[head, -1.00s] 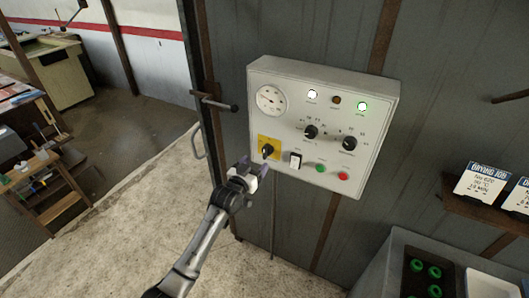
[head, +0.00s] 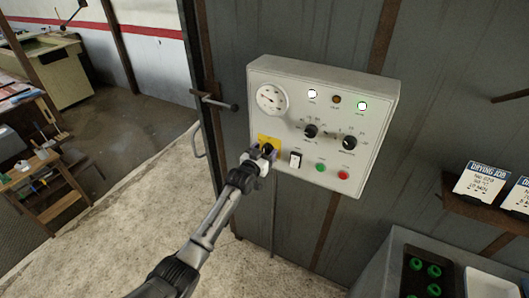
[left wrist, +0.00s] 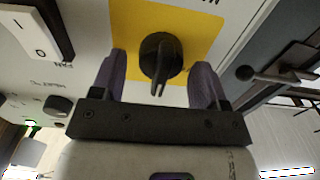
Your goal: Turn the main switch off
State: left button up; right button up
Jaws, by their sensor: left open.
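The main switch is a black rotary knob (left wrist: 160,62) on a yellow plate (left wrist: 196,25), seen close up in the left wrist view. In the head view the yellow plate (head: 263,140) is at the lower left of the grey control panel (head: 322,94), with the knob partly behind my gripper. My left gripper (head: 263,157) is open in front of the knob. In the left wrist view its two purple-grey fingers (left wrist: 158,82) stand on either side of the knob, with visible space between each finger and the knob. My right gripper is not in view.
Next to the knob is a white rocker switch (head: 295,159), then a green button (head: 320,167) and a red button (head: 343,175). Two selector knobs and a gauge (head: 271,99) are above. A door handle (head: 218,103) juts out left of the panel.

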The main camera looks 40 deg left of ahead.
pick_arm(q)
jog(key=shift+c, duration=0.2)
jog(key=c, duration=0.8)
jog(key=shift+c, duration=0.2)
